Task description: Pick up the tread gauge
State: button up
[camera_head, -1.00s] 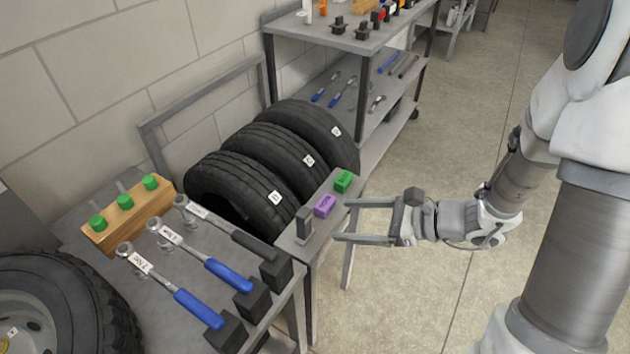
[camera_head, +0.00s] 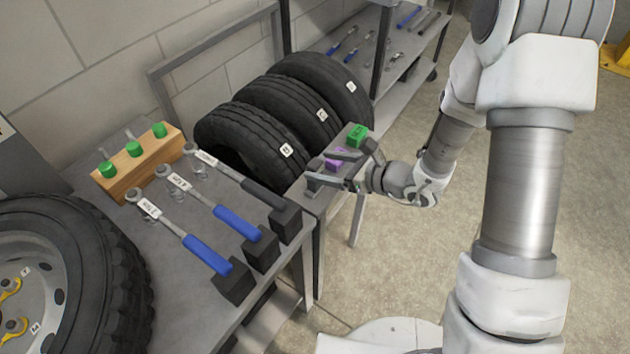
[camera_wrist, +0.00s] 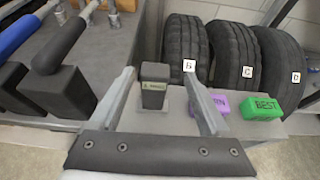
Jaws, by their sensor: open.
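The tread gauge (camera_wrist: 154,92) appears to be the small dark grey upright block with a pale label strip, standing on the narrow grey shelf (camera_wrist: 180,108). In the wrist view it shows between the two fingers of my open gripper (camera_wrist: 160,78), with gaps on both sides and nearer the left finger. The gripper is empty. In the head view my gripper (camera_head: 327,166) reaches in from the right over the shelf, and its fingers partly hide the gauge and the purple block.
A purple block (camera_wrist: 220,105) sits close by the right finger, with a green block (camera_wrist: 262,107) marked BEST beyond it. Labelled tyres (camera_head: 288,110) stand behind the shelf. Torque wrenches (camera_head: 215,220) with black end blocks lie on the bench (camera_head: 170,290) at the left.

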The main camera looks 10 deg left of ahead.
jog(key=x, duration=0.3)
jog(key=b+x, duration=0.1)
jog(key=x, duration=0.1)
jog(key=shift+s+a+f, duration=0.15)
jog(key=shift+s+a, duration=0.05)
jog(key=shift+a, duration=0.15)
jog(key=shift+c, duration=0.2)
grip_shut()
